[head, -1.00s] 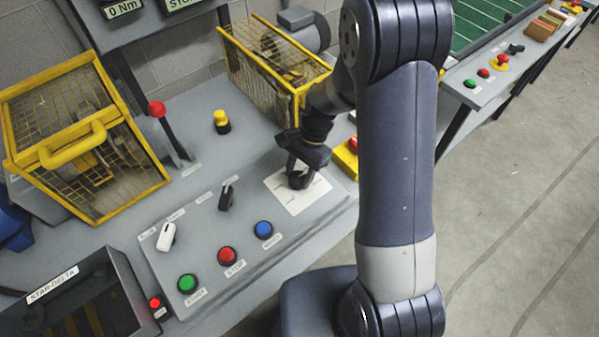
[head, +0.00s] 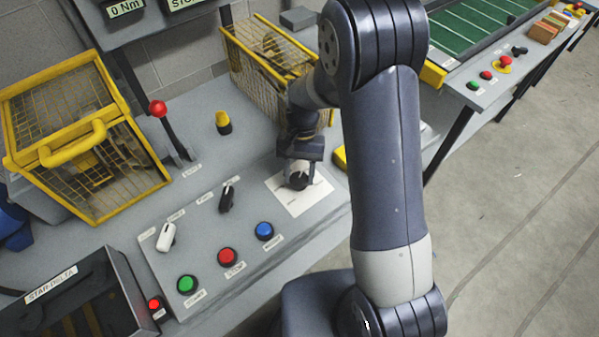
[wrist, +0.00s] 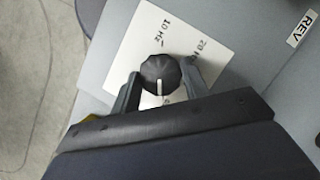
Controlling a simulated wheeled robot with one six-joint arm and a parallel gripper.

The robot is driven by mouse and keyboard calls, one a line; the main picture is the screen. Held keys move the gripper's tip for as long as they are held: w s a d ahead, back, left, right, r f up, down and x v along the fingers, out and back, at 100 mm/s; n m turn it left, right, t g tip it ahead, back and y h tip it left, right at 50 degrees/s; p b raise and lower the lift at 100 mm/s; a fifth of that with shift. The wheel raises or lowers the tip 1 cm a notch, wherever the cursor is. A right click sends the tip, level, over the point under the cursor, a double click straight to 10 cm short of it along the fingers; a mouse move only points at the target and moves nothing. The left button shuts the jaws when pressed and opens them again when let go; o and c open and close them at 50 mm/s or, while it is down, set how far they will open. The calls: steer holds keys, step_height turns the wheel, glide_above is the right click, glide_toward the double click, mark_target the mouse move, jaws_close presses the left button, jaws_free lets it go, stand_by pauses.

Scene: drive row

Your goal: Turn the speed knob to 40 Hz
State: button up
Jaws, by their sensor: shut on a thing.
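The speed knob (wrist: 160,70) is black and ribbed, with a white pointer line, on a white dial card (wrist: 143,42). The line points toward the bottom of the wrist view, at a mark mostly hidden by my gripper. The labels 10 Hz (wrist: 165,29) and 20 Hz (wrist: 207,49) are readable; the others are hidden. My gripper (wrist: 161,83) is shut on the knob, one finger on each side. In the head view my gripper (head: 297,172) stands over the white card (head: 301,200), and the pointer cannot be read there.
Left of the card are a black selector (head: 226,198), a white selector (head: 166,237), and green (head: 187,284), red (head: 227,256) and blue (head: 264,230) buttons. A yellow cage (head: 262,65) stands behind my gripper. A red-knobbed lever (head: 168,125) stands farther left.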

stand_by(0.4)
steer(key=o, duration=1)
steer(key=v, duration=1)
steer(key=shift+r+b, duration=0.4)
steer(key=shift+f, duration=0.1)
steer(key=p+x, duration=0.1)
steer(key=x, duration=0.9)
steer(key=shift+f, duration=0.35)
steer(key=shift+m, duration=0.3)
